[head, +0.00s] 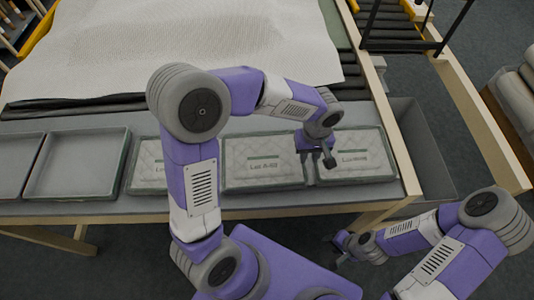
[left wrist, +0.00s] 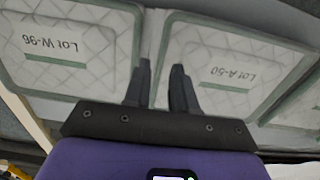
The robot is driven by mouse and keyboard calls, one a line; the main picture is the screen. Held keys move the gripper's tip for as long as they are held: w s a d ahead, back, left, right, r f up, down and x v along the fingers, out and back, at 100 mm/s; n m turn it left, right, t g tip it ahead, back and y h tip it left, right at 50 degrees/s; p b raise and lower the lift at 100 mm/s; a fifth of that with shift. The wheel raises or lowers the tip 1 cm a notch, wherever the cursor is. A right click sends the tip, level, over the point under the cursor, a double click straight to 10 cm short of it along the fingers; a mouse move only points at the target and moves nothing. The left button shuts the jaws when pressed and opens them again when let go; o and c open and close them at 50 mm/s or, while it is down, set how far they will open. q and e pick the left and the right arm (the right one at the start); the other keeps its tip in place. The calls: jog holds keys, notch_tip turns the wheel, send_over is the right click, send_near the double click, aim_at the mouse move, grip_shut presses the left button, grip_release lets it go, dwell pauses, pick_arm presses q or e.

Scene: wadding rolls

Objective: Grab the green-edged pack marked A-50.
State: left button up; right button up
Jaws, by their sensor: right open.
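The green-edged pack marked Lot A-50 (head: 250,172) lies flat on the bench, in the middle of three packs in the head view. Its label also reads clearly, upside down, in the left wrist view (left wrist: 236,77). My left gripper (head: 318,160) is over the narrow gap between this pack and the right-hand one. In the left wrist view its fingers (left wrist: 162,75) are apart, with the A-50 pack's near-side edge showing between them; I cannot tell if they touch it. My right gripper (head: 345,243) is open and empty, low beside the bench's front edge.
A similar green-edged pack marked Lot W-96 (left wrist: 70,50) lies on the other side of the gap. Another pack (head: 148,172) is partly hidden by my left arm. Empty grey trays (head: 75,165) stand at left. White wadding (head: 220,40) covers the bench behind.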

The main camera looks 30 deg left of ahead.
aim_at(305, 168)
pick_arm(q)
jog(key=f, duration=0.6)
jog(key=shift+s+a+b, duration=0.1)
jog(key=shift+s+b, duration=0.15)
jog(key=shift+b, duration=0.05)
grip_shut()
